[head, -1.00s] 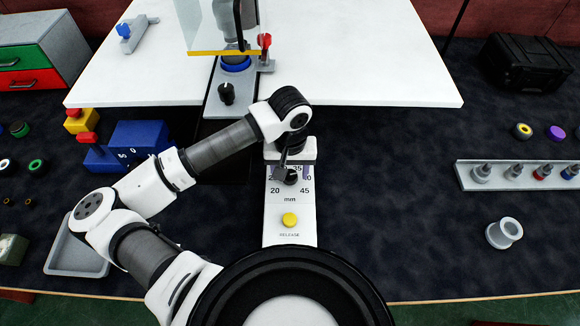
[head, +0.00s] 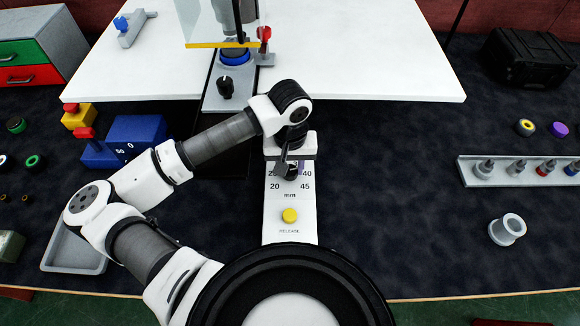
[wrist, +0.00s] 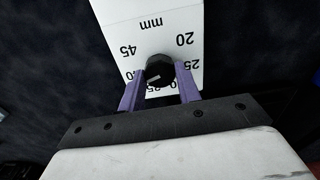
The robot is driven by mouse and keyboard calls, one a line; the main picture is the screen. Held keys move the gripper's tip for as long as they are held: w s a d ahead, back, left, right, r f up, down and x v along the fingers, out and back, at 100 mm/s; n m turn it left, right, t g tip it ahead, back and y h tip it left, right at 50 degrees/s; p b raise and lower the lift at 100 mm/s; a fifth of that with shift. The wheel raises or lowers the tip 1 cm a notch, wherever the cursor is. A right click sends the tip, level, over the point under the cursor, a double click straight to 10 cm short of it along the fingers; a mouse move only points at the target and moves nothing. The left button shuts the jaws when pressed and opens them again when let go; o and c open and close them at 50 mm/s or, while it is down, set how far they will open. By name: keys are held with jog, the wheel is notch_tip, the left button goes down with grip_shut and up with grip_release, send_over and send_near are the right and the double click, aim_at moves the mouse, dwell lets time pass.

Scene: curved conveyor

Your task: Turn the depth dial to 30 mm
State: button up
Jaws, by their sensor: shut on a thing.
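The depth dial (head: 291,171) is a black knob on a white panel (head: 289,204) printed with 20, 25, 40, 45 and "mm". In the wrist view the dial (wrist: 159,69) sits between the two purple fingers of my gripper (wrist: 160,80), which is shut on it. A light mark on the knob points toward the lower left in that view. The numbers nearest my gripper, around 30 and 35, are partly hidden by the fingers. In the head view my gripper (head: 291,166) is over the dial, largely covered by my wrist.
A machine with a clear guard (head: 217,22) and another black knob (head: 225,87) stands beyond. A blue box (head: 138,134) is left; a grey rack (head: 515,171) is right. Dark table is free right of the panel.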

jog(key=f+n+b, duration=0.1)
jog(key=b, duration=0.3)
jog(key=shift+b, duration=0.35)
jog(key=n+b, duration=0.1)
jog(key=b, duration=0.2)
jog(key=n+b, duration=0.1)
jog(key=b, duration=0.2)
jog(key=shift+r+n+b, duration=0.15)
jog(key=shift+n+b, duration=0.15)
jog(key=n+b, duration=0.3)
jog(key=b, duration=0.1)
jog(key=shift+b, duration=0.3)
jog(key=n+b, duration=0.5)
jog(key=n, duration=0.1)
jog(key=shift+r+b, duration=0.2)
jog(key=shift+b, duration=0.1)
jog(key=n+b, duration=0.3)
jog(key=n, duration=0.3)
jog(key=shift+r+n, duration=0.15)
jog(key=shift+n, duration=0.15)
jog(key=o, duration=1)
jog(key=shift+c, duration=0.2)
